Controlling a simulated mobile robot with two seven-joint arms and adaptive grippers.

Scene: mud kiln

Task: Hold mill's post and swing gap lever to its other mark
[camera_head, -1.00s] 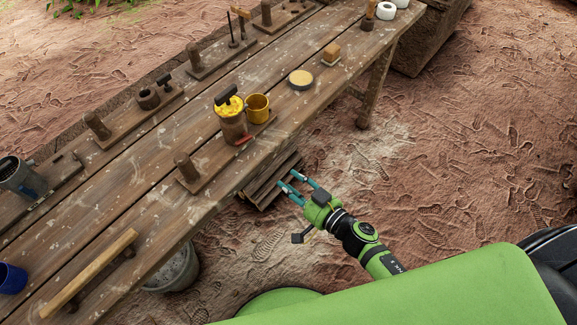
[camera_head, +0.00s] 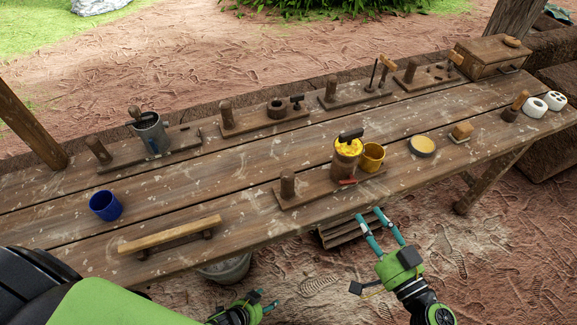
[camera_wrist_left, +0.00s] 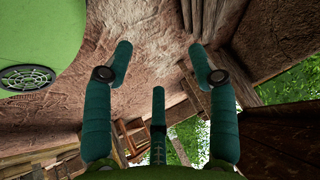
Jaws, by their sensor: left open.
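The mill (camera_head: 344,165) is a brown wooden cylinder with yellow stuff and a black handle on top. It stands on a wooden board (camera_head: 315,192) near the table's front edge. A short wooden post (camera_head: 288,184) rises at the board's left end. A small red lever (camera_head: 348,182) sticks out low at the mill's front; its marks are too small to see. My right gripper (camera_head: 369,216) is open and empty in front of the table edge, below the mill. My left gripper (camera_head: 267,299) is low in front of the table; it shows open and empty in the left wrist view (camera_wrist_left: 158,48).
A yellow mug (camera_head: 372,157) stands right beside the mill. A wooden bar (camera_head: 170,235) and a blue cup (camera_head: 105,205) are at the left. Similar boards with posts line the back, one bearing a grey metal can (camera_head: 152,135). A bucket (camera_head: 226,270) stands under the front edge.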

